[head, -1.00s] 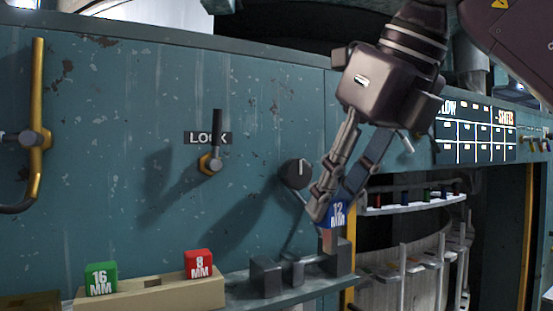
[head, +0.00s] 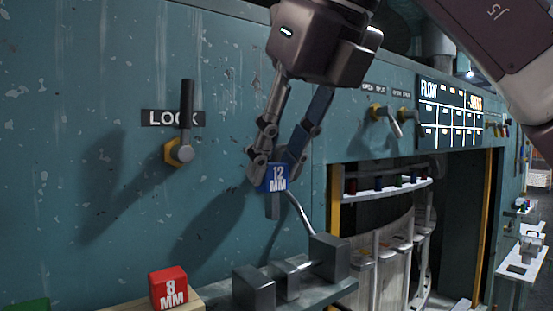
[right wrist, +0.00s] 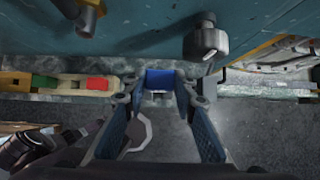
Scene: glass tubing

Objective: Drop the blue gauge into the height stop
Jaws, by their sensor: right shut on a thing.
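The blue gauge (head: 277,179), marked 12 MM, has a grey stem pointing down. My right gripper (head: 276,170) is shut on its blue top and holds it in the air, apart from the ledge. Below it stand dark grey blocks with a gap between them, which look like the height stop (head: 287,280). The stem's lower end hangs above the middle of these blocks. In the right wrist view the blue gauge (right wrist: 160,78) sits between the fingertips. A dark mechanical part at that view's lower left may be my left arm; its jaws are unclear.
A red 8 MM gauge (head: 169,288) stands on a tan holder (head: 188,297) left of the blocks. A lock lever (head: 186,120) sticks out of the teal panel (head: 80,120). An open bay with a white rack (head: 385,187) is at the right.

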